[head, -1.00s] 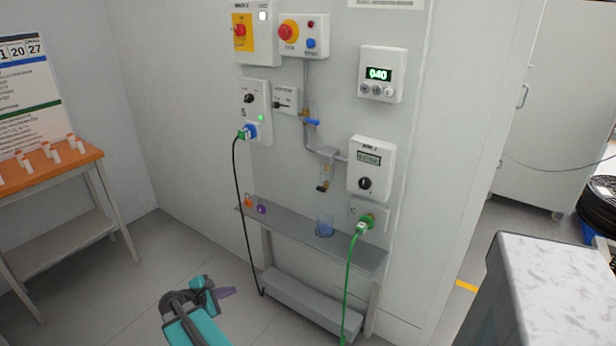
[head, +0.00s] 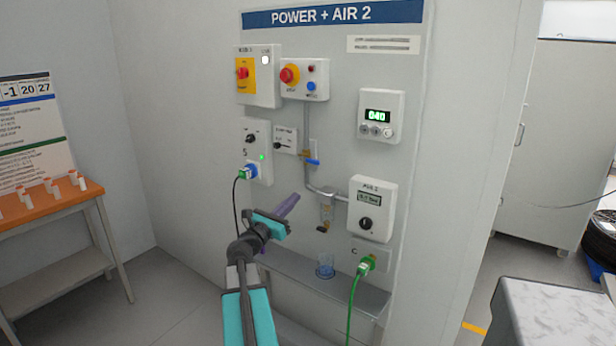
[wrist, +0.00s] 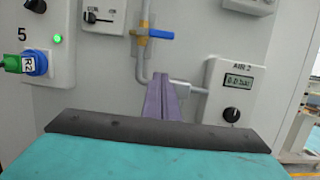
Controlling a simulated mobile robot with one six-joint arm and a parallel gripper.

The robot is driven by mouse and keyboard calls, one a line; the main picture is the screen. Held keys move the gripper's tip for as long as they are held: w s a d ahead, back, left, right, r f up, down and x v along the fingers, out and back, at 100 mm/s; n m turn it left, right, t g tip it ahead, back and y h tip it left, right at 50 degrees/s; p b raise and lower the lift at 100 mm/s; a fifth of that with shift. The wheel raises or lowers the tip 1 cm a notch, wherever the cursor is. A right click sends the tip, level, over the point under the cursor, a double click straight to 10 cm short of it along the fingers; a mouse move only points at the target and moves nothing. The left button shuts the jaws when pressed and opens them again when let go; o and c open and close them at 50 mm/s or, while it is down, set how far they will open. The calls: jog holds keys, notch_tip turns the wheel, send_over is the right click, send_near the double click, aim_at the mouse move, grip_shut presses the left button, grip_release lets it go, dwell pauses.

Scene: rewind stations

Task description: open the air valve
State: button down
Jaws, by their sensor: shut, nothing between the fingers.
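The air valve has a blue lever (head: 312,162) on a brass body, fitted on the grey pipe of the wall panel. The lever lies about crosswise to the upright pipe. In the wrist view the blue lever (wrist: 160,34) shows just above my purple fingertips, pointing right from the pipe. My gripper (head: 290,203) is shut and empty, below and left of the lever in the head view. In the wrist view its fingers (wrist: 161,84) are together and hide part of the pipe. I see no contact with the lever.
The AIR 2 box (head: 372,208) with a display and black knob is right of the pipe. A plugged blue connector (head: 251,172) is at left, a green hose plug (head: 367,264) lower right.

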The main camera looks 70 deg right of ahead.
aim_at(309, 161)
jog(key=shift+d, duration=0.1)
dwell(0.3)
jog(key=s+d+r+p, duration=0.2)
jog(key=d+r, duration=0.4)
jog(key=d, duration=0.3)
jog(key=shift+s+r+p, duration=0.2)
jog(key=shift+s+p, duration=0.05)
jog(key=shift+p, duration=0.1)
jog(key=shift+d, duration=0.1)
dwell(0.3)
